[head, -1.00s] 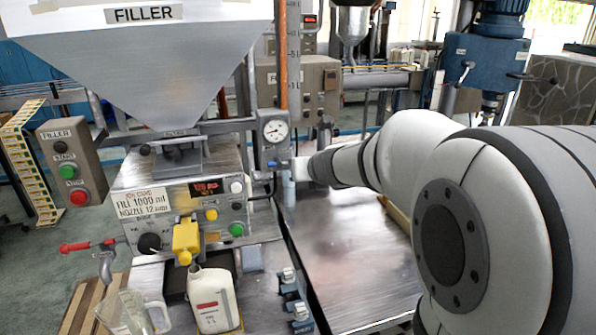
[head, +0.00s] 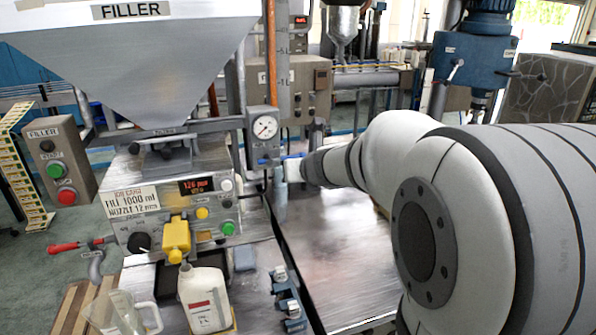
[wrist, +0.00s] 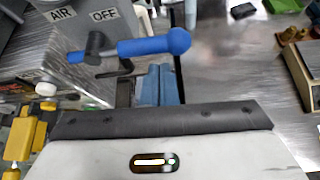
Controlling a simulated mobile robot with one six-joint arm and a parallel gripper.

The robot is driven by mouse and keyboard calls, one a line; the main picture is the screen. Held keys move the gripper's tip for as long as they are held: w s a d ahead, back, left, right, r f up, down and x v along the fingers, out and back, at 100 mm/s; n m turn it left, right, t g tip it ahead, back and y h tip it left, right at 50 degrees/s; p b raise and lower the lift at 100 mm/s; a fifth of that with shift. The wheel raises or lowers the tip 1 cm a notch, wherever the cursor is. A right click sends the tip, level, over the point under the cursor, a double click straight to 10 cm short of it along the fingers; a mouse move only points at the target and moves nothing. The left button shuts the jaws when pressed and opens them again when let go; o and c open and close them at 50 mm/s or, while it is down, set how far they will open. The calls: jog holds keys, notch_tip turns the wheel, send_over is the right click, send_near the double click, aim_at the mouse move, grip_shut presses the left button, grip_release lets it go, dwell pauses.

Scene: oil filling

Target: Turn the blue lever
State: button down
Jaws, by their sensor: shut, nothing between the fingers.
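The blue lever (wrist: 150,46) lies nearly level in the wrist view, with its rounded knob end to the right. It sits on a grey block with AIR and OFF labels. In the head view the lever (head: 292,156) shows small below the pressure gauge (head: 264,127). My gripper is close by it, at the end of my white arm. In the wrist view my gripper's blue fingers (wrist: 160,72) are shut together and empty, just below the lever in the picture. Whether they touch it I cannot tell. In the head view my fingers are hard to make out.
The filler machine (head: 160,195) with its hopper (head: 140,75) stands at left. A white bottle (head: 205,300), a clear jug (head: 120,315) and a red-handled lever (head: 65,247) are in front. A bare metal table (head: 340,260) lies below my arm.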

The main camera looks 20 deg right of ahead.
jog(key=s+d+r+m+g+h+p, duration=0.1)
jog(key=s+d+m+h, duration=0.15)
jog(key=s+m, duration=0.7)
jog(key=s+d+m+g+h+p, duration=0.1)
jog(key=s+m+h, duration=0.35)
jog(key=m, duration=0.85)
jog(key=s+a+f+m+g+y, duration=0.3)
jog(key=s+a+f+m, duration=0.1)
jog(key=s+a+m, duration=0.1)
jog(key=s+a+f+m+g+y, duration=0.3)
jog(key=s+a+f+m, duration=0.1)
jog(key=s+m, duration=0.4)
jog(key=shift+s+a+f+g, duration=0.25)
jog(key=shift+s+a+g, duration=0.1)
jog(key=shift+s, duration=0.5)
